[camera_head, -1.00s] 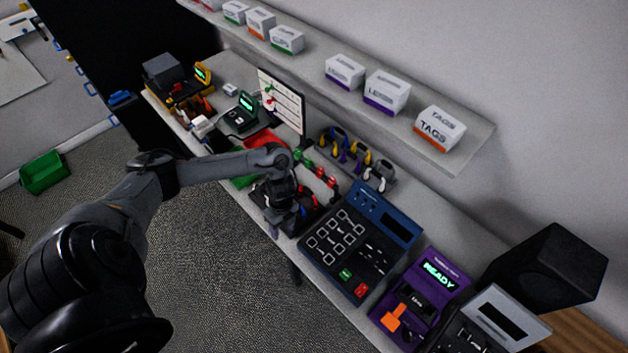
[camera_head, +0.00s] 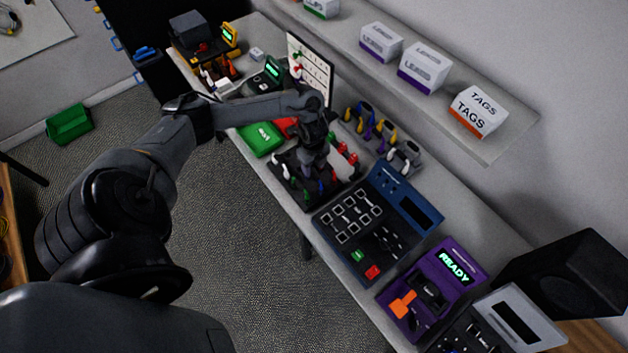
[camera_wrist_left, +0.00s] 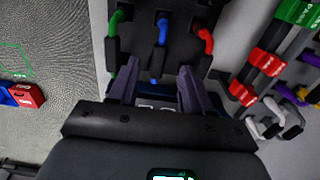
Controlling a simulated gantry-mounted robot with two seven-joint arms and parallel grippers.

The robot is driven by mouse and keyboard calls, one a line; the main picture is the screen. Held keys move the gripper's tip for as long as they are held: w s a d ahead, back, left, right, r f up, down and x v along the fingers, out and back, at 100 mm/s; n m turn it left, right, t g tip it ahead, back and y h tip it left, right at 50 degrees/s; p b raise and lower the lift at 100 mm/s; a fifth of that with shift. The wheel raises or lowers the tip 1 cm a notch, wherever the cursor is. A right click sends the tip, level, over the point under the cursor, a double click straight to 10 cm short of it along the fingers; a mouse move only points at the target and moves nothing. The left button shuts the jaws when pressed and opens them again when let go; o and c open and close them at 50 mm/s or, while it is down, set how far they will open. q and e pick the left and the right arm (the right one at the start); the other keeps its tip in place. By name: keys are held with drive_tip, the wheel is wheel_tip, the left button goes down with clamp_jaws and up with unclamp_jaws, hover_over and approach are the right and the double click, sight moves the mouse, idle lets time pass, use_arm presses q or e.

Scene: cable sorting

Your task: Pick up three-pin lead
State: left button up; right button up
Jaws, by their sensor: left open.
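I cannot tell for sure which cable is the three-pin lead. A black rack (camera_head: 326,197) on the bench holds several short coloured leads, in white, green, blue and red. My left gripper (camera_head: 313,160) is above this rack, pointing down. In the left wrist view my left gripper (camera_wrist_left: 160,82) is open, with its two dark fingers apart. The blue lead end (camera_wrist_left: 162,35) lies ahead between the fingers' lines, the green lead end (camera_wrist_left: 117,22) to the left and the red lead end (camera_wrist_left: 205,38) to the right. No lead is visibly gripped. My right gripper is out of view.
A blue keypad device (camera_head: 378,215) and a purple device reading READY (camera_head: 435,285) stand right of the rack. A green tray (camera_head: 259,138) is to its left. Coloured leads on a holder (camera_head: 372,125) and an upright white board (camera_head: 310,68) stand behind.

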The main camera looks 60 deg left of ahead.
sight(314, 174)
use_arm(q)
drive_tip(key=f, duration=0.4)
drive_tip(key=shift+d, duration=0.3)
drive_tip(key=shift+f, duration=0.55)
drive_tip(key=shift+c, duration=0.3)
clamp_jaws()
